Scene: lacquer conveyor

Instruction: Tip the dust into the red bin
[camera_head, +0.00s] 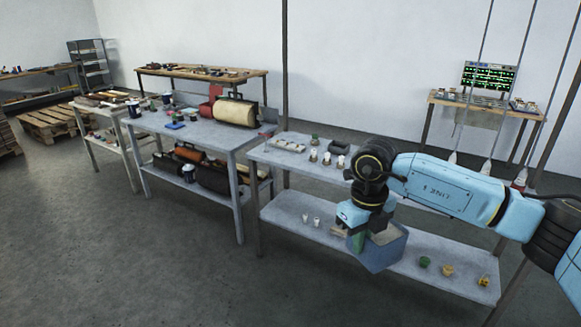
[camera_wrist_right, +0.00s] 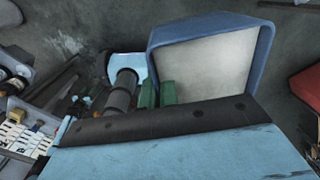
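A blue open-topped pan (camera_head: 377,257) hangs from my right gripper (camera_head: 358,225) in front of the near shelf. In the right wrist view the pan's blue rim (camera_wrist_right: 269,40) surrounds a pale beige fill, which looks like dust. A green grip piece (camera_wrist_right: 157,95) sits between the pan and my gripper, and the fingers appear shut on it. A red object (camera_wrist_right: 306,88), perhaps the red bin, shows cut off at the right edge of the wrist view. I cannot pick out the red bin for certain in the head view. My left gripper is out of view.
The near two-level shelf (camera_head: 322,231) carries several small cups and pots. A grey table (camera_head: 190,133) to its left holds bags and tools. The floor at front left is clear.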

